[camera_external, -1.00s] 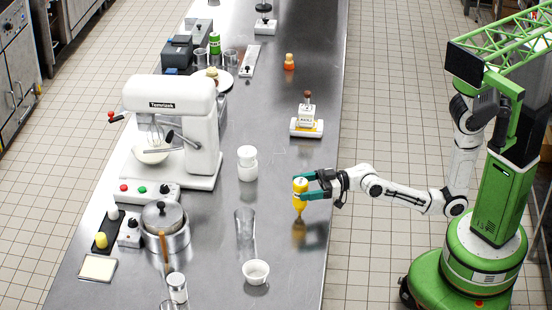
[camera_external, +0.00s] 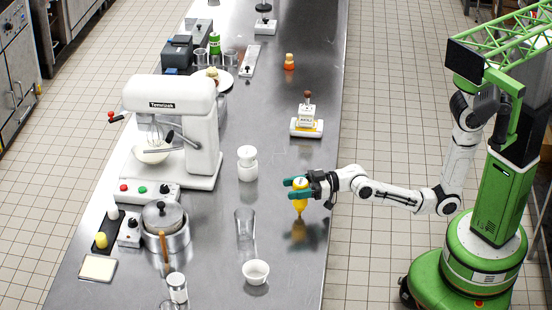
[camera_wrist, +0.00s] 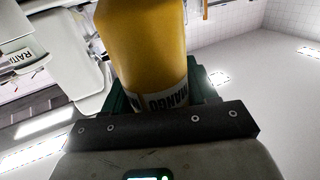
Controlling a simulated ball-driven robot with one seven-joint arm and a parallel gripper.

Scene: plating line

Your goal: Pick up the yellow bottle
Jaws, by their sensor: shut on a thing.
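My gripper (camera_external: 297,186) has teal fingers and is shut on the bottle from the right side. In the wrist view the bottle (camera_wrist: 145,45) fills the top middle, between the fingers, with a label that reads "MANGO". I cannot tell for sure whether its tip touches the counter or hangs just above it.
On the counter (camera_external: 290,270), a clear glass (camera_external: 244,224), a white bowl (camera_external: 256,271) and a white lidded jar (camera_external: 247,163) stand left of the bottle. The counter's right edge is close beneath my arm.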

